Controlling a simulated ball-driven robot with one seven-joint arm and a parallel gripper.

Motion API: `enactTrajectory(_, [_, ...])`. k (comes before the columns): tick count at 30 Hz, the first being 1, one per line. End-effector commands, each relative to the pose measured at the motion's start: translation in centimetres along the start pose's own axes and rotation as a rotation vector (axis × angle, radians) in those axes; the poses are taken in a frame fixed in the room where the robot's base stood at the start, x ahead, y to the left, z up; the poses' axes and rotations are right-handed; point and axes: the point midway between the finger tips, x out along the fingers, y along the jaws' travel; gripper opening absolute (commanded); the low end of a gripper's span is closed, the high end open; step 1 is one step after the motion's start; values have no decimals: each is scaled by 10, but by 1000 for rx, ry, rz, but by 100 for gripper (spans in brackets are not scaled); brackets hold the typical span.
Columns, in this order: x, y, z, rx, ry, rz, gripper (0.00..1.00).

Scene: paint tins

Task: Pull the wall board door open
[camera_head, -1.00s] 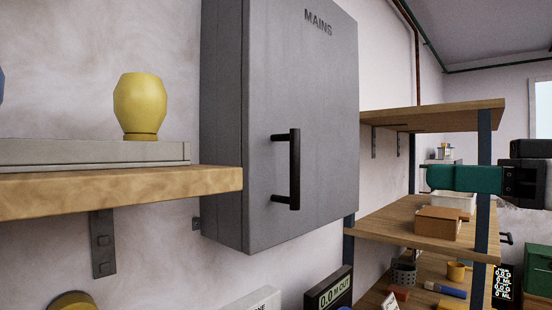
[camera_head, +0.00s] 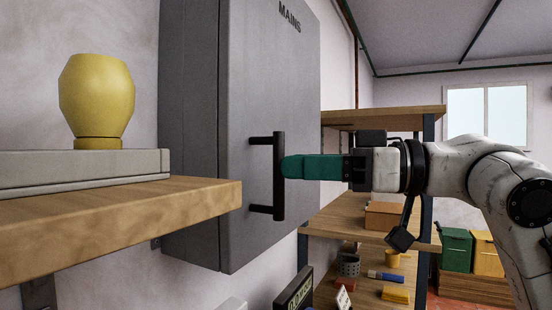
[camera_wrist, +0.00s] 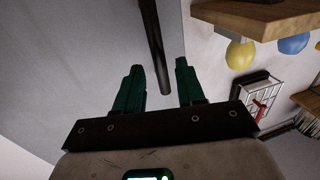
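The wall board (camera_head: 262,130) is a grey metal box marked MAINS, and its door is shut against the box. A black vertical bar handle (camera_head: 278,178) stands out from the door. My gripper (camera_head: 287,167) has green fingers and is level with the middle of the handle, its tips at the bar in the head view. In the wrist view, the two fingers of my gripper (camera_wrist: 158,80) are spread apart, with the black handle (camera_wrist: 156,50) between them. The fingers do not appear closed on the bar.
A wooden shelf (camera_head: 150,208) with a yellow pot (camera_head: 97,100) juts out left of the board. A shelf unit (camera_head: 385,116) with boxes and small items stands behind and below my arm. A window (camera_head: 490,110) is on the far wall.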

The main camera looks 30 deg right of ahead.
Motion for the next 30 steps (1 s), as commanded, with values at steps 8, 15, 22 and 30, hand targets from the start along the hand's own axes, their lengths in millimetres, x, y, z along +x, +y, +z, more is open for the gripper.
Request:
enactTrajectory(8, [35,0,-1,-1,0,-1,39])
enactTrajectory(15, [41,0,0,-1,1,0,39])
enactTrajectory(22, [40,0,0,-1,1,0,30])
enactTrajectory(30, [40,0,0,-1,1,0,4])
